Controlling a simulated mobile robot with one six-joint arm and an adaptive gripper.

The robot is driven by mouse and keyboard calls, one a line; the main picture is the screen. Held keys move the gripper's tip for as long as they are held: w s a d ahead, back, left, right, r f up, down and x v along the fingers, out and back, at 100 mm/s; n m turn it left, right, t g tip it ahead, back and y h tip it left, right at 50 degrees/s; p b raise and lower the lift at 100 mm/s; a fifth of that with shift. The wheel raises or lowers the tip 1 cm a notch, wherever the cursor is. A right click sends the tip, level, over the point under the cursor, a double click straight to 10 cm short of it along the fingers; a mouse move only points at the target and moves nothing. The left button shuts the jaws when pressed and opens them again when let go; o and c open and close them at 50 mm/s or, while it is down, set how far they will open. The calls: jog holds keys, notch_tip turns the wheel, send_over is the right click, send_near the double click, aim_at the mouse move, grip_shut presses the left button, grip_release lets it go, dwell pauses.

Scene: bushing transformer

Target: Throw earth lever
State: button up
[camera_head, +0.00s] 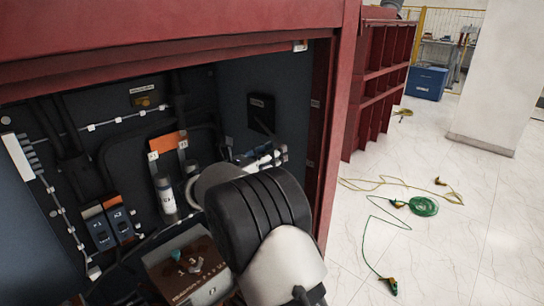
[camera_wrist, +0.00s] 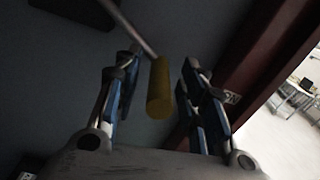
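The earth lever shows in the wrist view as a thin metal rod with a yellow cylindrical handle (camera_wrist: 160,92). The rod runs up and to the left from the handle. My gripper (camera_wrist: 158,68) is open, with one blue-padded finger on each side of the handle and a visible gap on both sides. In the head view my gripper (camera_head: 262,158) is inside the red cabinet, near its right inner wall.
The red cabinet frame (camera_head: 342,110) edges the opening on the right. A green cable coil (camera_head: 423,206) lies on the floor outside.

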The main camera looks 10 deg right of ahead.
jog(key=shift+c, duration=0.5)
grip_shut()
dwell(0.3)
